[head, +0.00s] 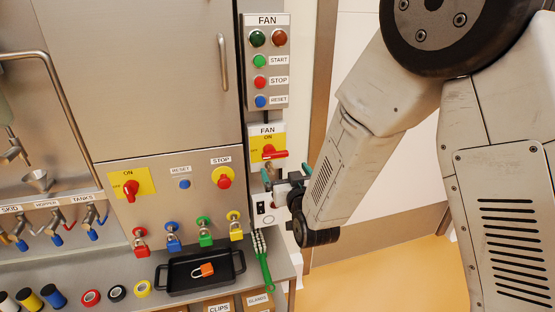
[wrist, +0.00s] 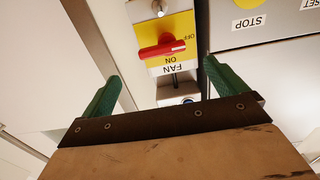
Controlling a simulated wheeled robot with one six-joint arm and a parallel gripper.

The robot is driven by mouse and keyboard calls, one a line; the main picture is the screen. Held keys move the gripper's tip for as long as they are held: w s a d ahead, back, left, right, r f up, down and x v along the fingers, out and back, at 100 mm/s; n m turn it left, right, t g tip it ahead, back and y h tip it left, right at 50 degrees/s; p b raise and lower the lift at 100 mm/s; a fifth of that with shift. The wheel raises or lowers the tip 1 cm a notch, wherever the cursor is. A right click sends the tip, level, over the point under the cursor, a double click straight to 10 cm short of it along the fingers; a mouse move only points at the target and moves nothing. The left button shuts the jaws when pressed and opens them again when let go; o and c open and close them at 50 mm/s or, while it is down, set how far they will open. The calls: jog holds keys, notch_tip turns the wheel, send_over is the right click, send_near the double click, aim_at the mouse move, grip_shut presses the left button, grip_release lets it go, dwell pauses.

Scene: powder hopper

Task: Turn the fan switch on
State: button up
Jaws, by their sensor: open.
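The fan switch is a red handle (head: 270,154) on a yellow plate (head: 259,142) under a FAN label, on the narrow grey panel right of the cabinet. The handle lies about level, with ON printed above it and OFF at its left. The wrist view shows the same handle (wrist: 161,48) upside down, lying across the yellow plate on the line of the OFF mark. My gripper (head: 272,177) is just below the switch in the head view. Its green fingers are open, and in the wrist view (wrist: 161,74) the handle appears beyond the gap between them, apparently untouched.
Above is a FAN button box (head: 267,62). Left on the cabinet is another red switch (head: 131,190) and a red stop button (head: 224,182). Several padlocks (head: 204,238) hang below. A black tray (head: 176,284) with an orange padlock (head: 207,270) stands on the bench.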

aim_at(276, 156)
jog(key=x, duration=0.7)
jog(key=shift+w+a, duration=0.25)
jog(key=shift+w, duration=0.1)
jog(key=c, duration=1)
